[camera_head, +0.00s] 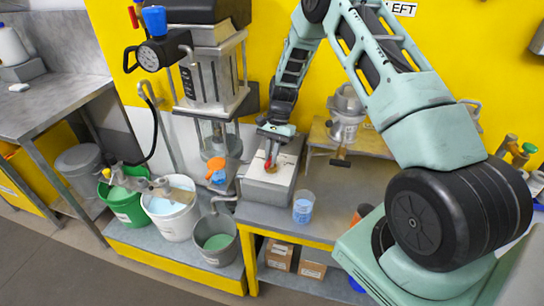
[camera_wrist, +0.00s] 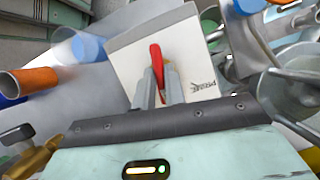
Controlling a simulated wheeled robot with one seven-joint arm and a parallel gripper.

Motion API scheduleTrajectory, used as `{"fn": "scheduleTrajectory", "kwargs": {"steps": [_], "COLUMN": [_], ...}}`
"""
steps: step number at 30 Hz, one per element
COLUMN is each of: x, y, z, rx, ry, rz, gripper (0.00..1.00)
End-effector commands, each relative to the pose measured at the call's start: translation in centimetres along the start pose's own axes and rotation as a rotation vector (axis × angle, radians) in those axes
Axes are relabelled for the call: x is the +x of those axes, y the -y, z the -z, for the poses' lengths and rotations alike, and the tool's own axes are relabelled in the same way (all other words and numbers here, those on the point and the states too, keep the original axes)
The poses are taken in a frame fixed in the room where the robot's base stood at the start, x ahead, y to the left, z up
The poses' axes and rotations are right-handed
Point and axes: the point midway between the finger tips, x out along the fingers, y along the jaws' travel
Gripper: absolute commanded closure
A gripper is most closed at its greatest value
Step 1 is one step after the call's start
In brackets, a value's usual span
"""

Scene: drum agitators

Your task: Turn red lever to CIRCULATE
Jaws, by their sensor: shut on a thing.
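The red lever (camera_wrist: 157,66) stands on a light grey box in the wrist view, beside the printed word "PRIME". My gripper (camera_wrist: 160,80) is shut on the red lever, with its grey fingers on either side of it. In the head view my gripper (camera_head: 271,158) reaches down over the grey box (camera_head: 268,187) on the bench, and only a small bit of red shows between the fingers. The word CIRCULATE is not readable in either view.
A beaker of blue liquid (camera_head: 303,207) stands right of the box. Buckets (camera_head: 168,210) and an agitator machine (camera_head: 210,80) are to the left. A metal vessel (camera_head: 346,115) stands behind on the right. An orange-ended cylinder (camera_wrist: 38,79) shows in the wrist view.

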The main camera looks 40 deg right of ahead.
Motion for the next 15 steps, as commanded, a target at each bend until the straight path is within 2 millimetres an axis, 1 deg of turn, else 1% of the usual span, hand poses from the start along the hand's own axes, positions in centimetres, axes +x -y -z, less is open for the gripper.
{"fn": "scheduleTrajectory", "kwargs": {"steps": [6, 15], "x": [-0.04, -0.1], "y": [0.13, 0.13], "z": [0.1, 0.05], "rx": [-0.101, -0.158], "ry": [-0.002, -0.002], "rz": [-0.04, -0.064], "gripper": [1.0, 1.0]}}
